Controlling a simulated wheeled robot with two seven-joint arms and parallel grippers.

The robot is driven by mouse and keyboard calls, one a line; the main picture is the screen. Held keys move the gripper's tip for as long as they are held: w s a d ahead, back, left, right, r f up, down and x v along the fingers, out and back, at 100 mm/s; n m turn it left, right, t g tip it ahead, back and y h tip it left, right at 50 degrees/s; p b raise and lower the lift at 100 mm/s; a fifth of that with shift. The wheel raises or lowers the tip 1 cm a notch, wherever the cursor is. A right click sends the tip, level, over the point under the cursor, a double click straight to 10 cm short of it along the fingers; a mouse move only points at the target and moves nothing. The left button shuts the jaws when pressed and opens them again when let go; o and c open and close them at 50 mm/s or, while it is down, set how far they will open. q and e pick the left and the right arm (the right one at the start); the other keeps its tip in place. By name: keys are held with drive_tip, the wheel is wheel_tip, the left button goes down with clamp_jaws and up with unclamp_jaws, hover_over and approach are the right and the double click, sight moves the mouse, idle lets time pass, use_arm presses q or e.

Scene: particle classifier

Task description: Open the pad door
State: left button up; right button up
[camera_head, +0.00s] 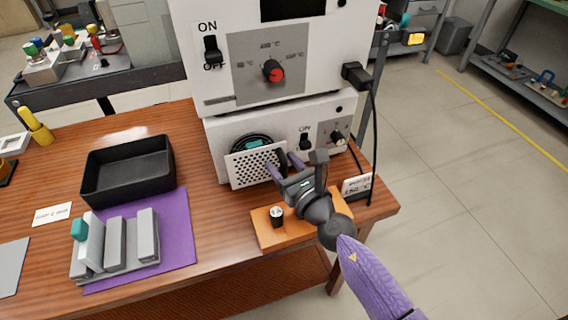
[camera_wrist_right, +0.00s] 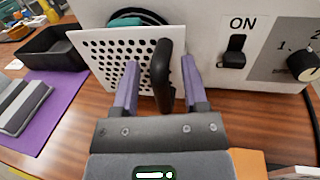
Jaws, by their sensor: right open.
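The pad door (camera_head: 262,165) is a white perforated panel on the front of the lower white machine (camera_head: 225,135). Above its top edge show a dark round opening and a teal pad (camera_head: 258,143). In the right wrist view the pad door (camera_wrist_right: 110,60) carries an upright black handle (camera_wrist_right: 162,82) near its right edge. My right gripper (camera_head: 285,166) is at the door's right side, hiding the handle in the head view. In the wrist view its purple fingers (camera_wrist_right: 160,64) are open, one on each side of the handle, with a gap visible. My left gripper is out of view.
An ON switch (camera_head: 305,140) and a knob (camera_head: 338,137) sit right of the door. An orange board (camera_head: 265,232) with a small dark cylinder (camera_head: 276,215) lies below. A black tray (camera_head: 128,170) and a purple mat (camera_head: 178,225) with grey blocks are left.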

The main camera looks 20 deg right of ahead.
clamp_jaws()
idle(1.4)
